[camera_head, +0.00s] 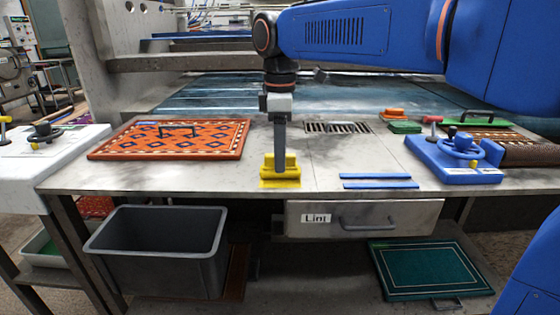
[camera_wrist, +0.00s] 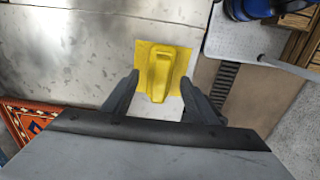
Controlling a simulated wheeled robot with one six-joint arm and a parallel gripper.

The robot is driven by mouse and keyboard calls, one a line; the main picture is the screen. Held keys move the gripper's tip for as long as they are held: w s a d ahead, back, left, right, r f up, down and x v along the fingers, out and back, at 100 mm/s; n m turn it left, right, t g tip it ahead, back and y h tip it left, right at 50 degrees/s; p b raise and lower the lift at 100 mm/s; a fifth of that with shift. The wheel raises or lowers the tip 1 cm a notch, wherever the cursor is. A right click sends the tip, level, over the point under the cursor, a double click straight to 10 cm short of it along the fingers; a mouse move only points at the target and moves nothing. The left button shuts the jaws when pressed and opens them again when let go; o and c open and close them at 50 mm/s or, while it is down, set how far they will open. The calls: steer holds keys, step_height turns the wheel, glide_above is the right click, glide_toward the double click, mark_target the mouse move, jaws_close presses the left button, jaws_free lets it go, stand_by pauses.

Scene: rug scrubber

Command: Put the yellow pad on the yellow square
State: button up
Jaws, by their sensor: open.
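The yellow pad (camera_head: 281,168), a block with a raised grip, stands upright near the table's front edge. It sits on the flat yellow square (camera_head: 270,184), whose rim shows around it. In the wrist view the pad (camera_wrist: 160,72) lies within the yellow square (camera_wrist: 143,57), apparently resting on it. My gripper (camera_head: 281,150) points down over the pad. In the wrist view my gripper (camera_wrist: 166,88) is open, with one finger on each side of the pad's near end. I cannot tell whether the fingers touch it.
A patterned orange rug (camera_head: 170,150) lies left on the table (camera_head: 235,180). Blue strips (camera_head: 378,180) and a blue device with a handwheel (camera_head: 455,160) are at right. An orange pad (camera_head: 393,113) and a green pad (camera_head: 405,127) lie farther back. A grey bin (camera_head: 160,245) stands below.

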step_height(320, 180, up, 10)
steer(key=shift+f, duration=0.25)
stand_by(0.3)
